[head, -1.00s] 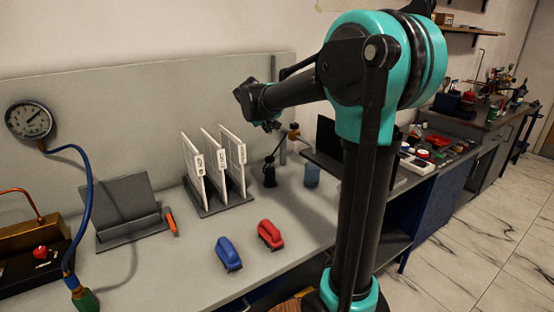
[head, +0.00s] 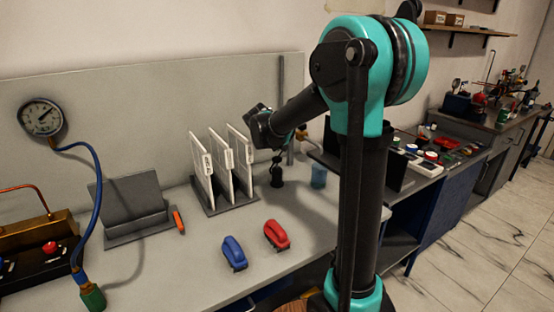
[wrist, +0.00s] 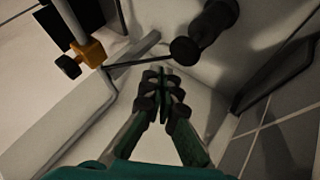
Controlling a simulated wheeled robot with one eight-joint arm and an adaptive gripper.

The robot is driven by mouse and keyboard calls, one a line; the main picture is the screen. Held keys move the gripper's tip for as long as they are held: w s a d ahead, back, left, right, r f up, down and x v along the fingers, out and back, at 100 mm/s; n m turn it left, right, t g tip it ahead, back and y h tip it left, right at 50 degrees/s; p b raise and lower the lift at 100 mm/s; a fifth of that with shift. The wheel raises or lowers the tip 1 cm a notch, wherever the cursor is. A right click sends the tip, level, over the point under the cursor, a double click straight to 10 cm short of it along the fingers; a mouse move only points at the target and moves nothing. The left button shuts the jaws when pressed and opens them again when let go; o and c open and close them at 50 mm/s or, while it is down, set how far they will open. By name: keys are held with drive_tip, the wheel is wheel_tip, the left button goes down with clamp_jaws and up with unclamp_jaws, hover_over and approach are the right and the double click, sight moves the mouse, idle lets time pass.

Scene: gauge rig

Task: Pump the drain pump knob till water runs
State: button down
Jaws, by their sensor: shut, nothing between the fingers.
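The drain pump (head: 277,180) is a small black upright body on the bench, right of the white boards. In the wrist view its round black knob (wrist: 185,50) stands just beyond my fingertips, with the dark pump body (wrist: 214,20) behind it. My gripper (wrist: 162,82) is shut and empty, its fingertips close to the knob; whether they touch it I cannot tell. In the head view my gripper (head: 277,157) is above the pump and partly blends with it. A pale blue glass (head: 318,177) stands right of the pump; its contents are unclear.
White boards (head: 222,168) stand in a rack left of the pump. A brass fitting (wrist: 88,53) on a pipe is near my fingers. A black panel (wrist: 275,70) stands to the right. Blue (head: 233,252) and red (head: 277,235) handled items lie on the open bench in front.

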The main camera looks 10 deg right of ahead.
sight(277, 158)
drive_tip(key=shift+f, duration=0.6)
drive_tip(key=shift+f, duration=0.15)
idle(1.0)
drive_tip(key=shift+f, duration=0.25)
drive_tip(key=shift+f, duration=1.3)
idle(1.4)
drive_tip(key=shift+r, duration=1.7)
drive_tip(key=shift+r, duration=2.5)
